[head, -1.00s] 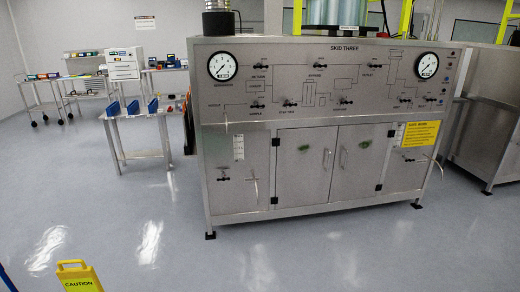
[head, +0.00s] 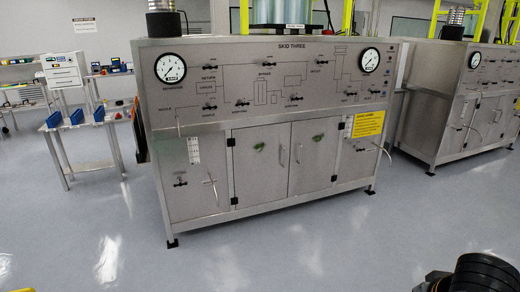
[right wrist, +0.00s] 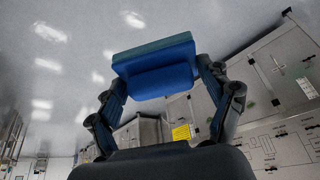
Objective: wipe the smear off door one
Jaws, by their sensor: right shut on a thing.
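The SKID THREE cabinet (head: 270,110) stands ahead, with two closed metal doors side by side. The left door (head: 262,175) has a dark green smear (head: 259,147) near its top. The right door (head: 313,165) has a second green smear (head: 318,138) near its top. I cannot read a door number on either. In the right wrist view my right gripper (right wrist: 158,76) is shut on a blue block-like pad (right wrist: 155,58), held clear of the cabinet. In the head view only a dark part of my right arm shows at the lower right. My left gripper is not in view.
A second skid (head: 470,100) stands at the right, with a gap between the two. A table with blue bins (head: 76,117) is at the left. A yellow notice (head: 368,124) is on the cabinet's right side. The floor (head: 290,245) in front is clear.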

